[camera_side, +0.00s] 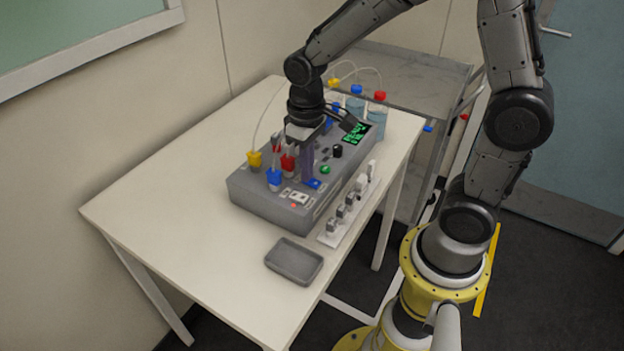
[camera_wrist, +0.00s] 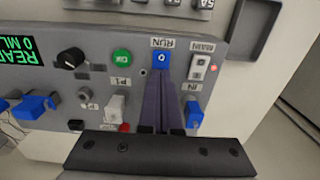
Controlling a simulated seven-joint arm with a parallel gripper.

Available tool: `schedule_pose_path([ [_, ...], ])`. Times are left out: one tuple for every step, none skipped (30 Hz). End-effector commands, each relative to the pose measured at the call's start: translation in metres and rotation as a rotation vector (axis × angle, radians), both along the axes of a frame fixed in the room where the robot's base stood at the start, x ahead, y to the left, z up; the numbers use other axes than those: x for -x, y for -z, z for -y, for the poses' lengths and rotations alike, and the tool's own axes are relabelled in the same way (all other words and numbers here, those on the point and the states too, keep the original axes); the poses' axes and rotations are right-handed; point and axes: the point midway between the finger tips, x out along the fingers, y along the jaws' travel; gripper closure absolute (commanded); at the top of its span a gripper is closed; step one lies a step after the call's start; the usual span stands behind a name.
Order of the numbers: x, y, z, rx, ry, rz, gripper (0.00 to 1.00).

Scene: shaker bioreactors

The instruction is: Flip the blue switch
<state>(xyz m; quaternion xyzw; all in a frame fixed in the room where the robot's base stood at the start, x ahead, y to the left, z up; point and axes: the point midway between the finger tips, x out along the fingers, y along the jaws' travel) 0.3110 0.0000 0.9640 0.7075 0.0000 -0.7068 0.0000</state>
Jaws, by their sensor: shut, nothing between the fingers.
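The blue switch (camera_wrist: 161,59) is a small blue square on the grey bioreactor panel, under a label reading RUN in the wrist view. It shows in the side view (camera_side: 314,183) as a small blue patch on the top of the grey box (camera_side: 262,204). My gripper (camera_wrist: 165,80) is shut and empty, its two purple fingers together. The fingertips end right at the near edge of the blue switch; I cannot tell whether they touch it. In the side view my gripper (camera_side: 307,178) points down at the panel just beside the switch.
A green button (camera_wrist: 122,57) and a black knob (camera_wrist: 71,59) sit beside the switch. A MAIN rocker (camera_wrist: 200,66) with a red light is on the other side. Blue and yellow (camera_side: 254,159) connectors stand near my gripper. A grey tray (camera_side: 294,261) lies on the table.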

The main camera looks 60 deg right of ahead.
Motion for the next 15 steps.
schedule_pose_path([
  [0.000, 0.001, 0.000, 0.000, 0.000, -0.002, 1.00],
  [0.000, 0.002, 0.000, 0.000, 0.000, -0.002, 1.00],
  [0.000, 0.002, 0.000, 0.000, 0.000, -0.002, 1.00],
  [0.000, 0.002, 0.000, 0.000, 0.000, -0.001, 1.00],
  [0.000, 0.002, 0.000, 0.000, 0.000, -0.001, 1.00],
  [0.000, 0.001, 0.000, 0.000, 0.000, -0.001, 1.00],
  [0.000, 0.000, 0.000, 0.000, 0.000, -0.001, 1.00],
  [0.000, -0.001, 0.000, 0.000, 0.000, -0.001, 1.00],
  [0.000, -0.004, 0.000, 0.000, 0.000, -0.001, 1.00],
  [0.000, -0.006, 0.000, 0.000, 0.000, 0.000, 1.00],
  [0.000, -0.008, 0.000, 0.000, 0.000, 0.001, 1.00],
  [0.000, -0.011, 0.000, 0.000, 0.000, 0.001, 1.00],
  [0.000, -0.014, 0.000, 0.000, 0.000, 0.001, 1.00],
  [0.000, -0.016, 0.000, 0.000, 0.000, 0.002, 1.00],
  [0.000, -0.019, 0.000, 0.000, 0.000, 0.002, 1.00],
])
